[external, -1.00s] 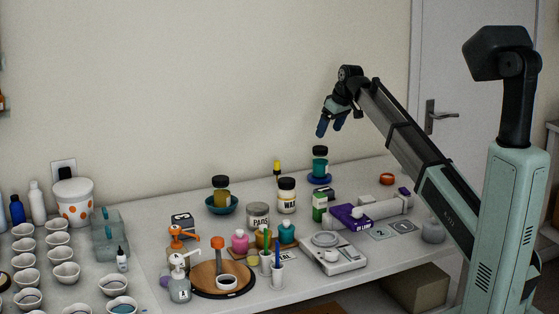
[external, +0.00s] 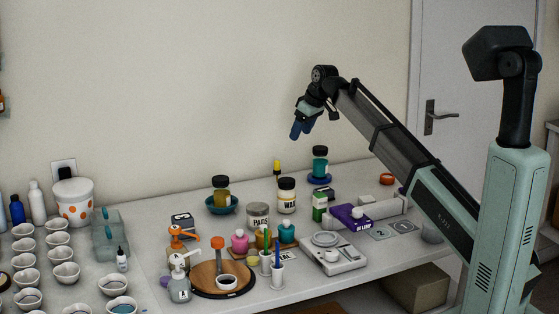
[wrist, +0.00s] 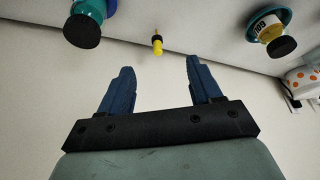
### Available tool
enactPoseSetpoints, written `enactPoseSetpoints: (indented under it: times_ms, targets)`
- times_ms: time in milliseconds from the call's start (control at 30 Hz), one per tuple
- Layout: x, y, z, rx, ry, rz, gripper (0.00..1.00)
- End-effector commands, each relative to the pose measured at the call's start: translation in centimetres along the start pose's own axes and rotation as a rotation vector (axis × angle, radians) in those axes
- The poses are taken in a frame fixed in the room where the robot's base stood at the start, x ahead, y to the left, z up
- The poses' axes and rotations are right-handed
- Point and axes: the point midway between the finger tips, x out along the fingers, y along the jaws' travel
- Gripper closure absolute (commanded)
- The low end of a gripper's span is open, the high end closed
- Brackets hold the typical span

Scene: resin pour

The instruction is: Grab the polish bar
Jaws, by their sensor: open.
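My gripper (external: 301,133) is high above the back of the table, near the wall, with nothing held. In the wrist view its two blue fingers (wrist: 160,67) are spread apart with an empty gap between them. No thing is clearly readable as the polish bar. A small green and white block (external: 319,208) stands upright on the table beside the purple box, well below and to the right of my gripper; I cannot tell whether it is the polish bar. It does not show in the wrist view.
A jar labelled WAX (external: 286,196), a PADS tin (external: 258,215) and a yellow-topped dropper (external: 277,168) stand below my gripper. A teal jar (external: 320,164) and an amber jar in a bowl (external: 221,205) stand at the back. A scale (external: 333,254) is in front. The air around my gripper is clear.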

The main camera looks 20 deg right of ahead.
Motion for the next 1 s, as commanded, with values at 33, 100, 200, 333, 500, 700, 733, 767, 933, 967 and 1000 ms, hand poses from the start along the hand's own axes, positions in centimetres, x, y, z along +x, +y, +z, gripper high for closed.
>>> enactPoseSetpoints:
  times_ms: [33,100,200,333,500,700,733,767,933,967,1000]
  targets:
    - [-0.2,-1.8,0.1,-0.018,0.004,-0.005,0.36]
    - [-0.4,-3.7,0.1,-0.039,0.009,-0.008,0.36]
    - [-0.8,-6.2,0.3,-0.067,0.010,-0.011,0.36]
    - [-1.3,-9.2,1.6,-0.092,-0.010,-0.015,0.36]
    - [-1.9,-11.8,3.7,0.019,-0.056,-0.012,0.36]
    - [-2.4,-12.9,5.9,0.206,-0.107,0.002,0.36]
    - [-2.5,-13.1,6.2,0.241,-0.115,0.006,0.36]
    - [-2.5,-13.1,6.6,0.278,-0.124,0.011,0.36]
    - [-2.9,-13.3,9.1,0.547,-0.179,0.051,0.36]
    - [-3.0,-13.4,9.5,0.603,-0.190,0.060,0.36]
    - [-3.1,-13.4,10.1,0.678,-0.203,0.074,0.36]
